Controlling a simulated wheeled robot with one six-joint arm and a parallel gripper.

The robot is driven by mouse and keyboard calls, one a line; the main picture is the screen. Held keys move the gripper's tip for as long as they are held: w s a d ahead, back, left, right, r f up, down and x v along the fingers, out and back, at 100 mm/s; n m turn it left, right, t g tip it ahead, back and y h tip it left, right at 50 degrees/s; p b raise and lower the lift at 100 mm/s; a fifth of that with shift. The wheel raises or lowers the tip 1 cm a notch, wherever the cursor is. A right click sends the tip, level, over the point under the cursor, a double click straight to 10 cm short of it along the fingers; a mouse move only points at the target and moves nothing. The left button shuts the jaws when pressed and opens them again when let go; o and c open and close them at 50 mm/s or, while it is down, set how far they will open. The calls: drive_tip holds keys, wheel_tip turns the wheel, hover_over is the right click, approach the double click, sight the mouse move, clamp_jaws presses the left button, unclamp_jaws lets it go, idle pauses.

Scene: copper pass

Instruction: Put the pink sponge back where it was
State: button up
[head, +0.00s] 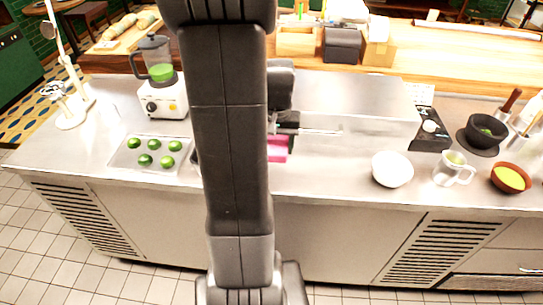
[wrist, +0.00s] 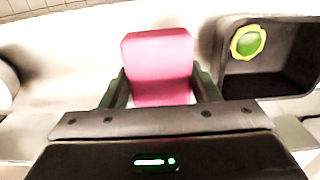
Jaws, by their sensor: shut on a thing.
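The pink sponge (head: 277,148) is partly hidden behind my arm in the head view, at the counter's middle. It fills the centre of the wrist view (wrist: 158,62), between the two dark fingers of my gripper (wrist: 161,88). My gripper is shut on it. In the head view my gripper (head: 284,130) is mostly hidden by my arm. I cannot tell whether the sponge touches the counter.
In the wrist view, a dark open box (wrist: 285,80) with a green-and-yellow round piece stands right of the sponge. In the head view, a tray of limes (head: 120,163) and a blender (head: 163,95) are left; a white bowl (head: 392,169) and jug (head: 449,174) are right.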

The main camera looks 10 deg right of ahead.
drive_tip(key=shift+w+f, duration=0.2)
drive_tip(key=shift+w, duration=0.15)
drive_tip(key=shift+f+p, duration=0.6)
drive_tip(key=shift+f, duration=4.2)
drive_tip(key=shift+f, duration=0.15)
drive_tip(key=o, duration=1)
wheel_tip(320, 180, up, 12)
drive_tip(key=shift+r+b, duration=0.2)
drive_tip(key=shift+b, duration=0.25)
drive_tip(key=shift+f, duration=0.15)
drive_tip(key=shift+f+p, duration=0.35)
drive_tip(key=shift+f, duration=5)
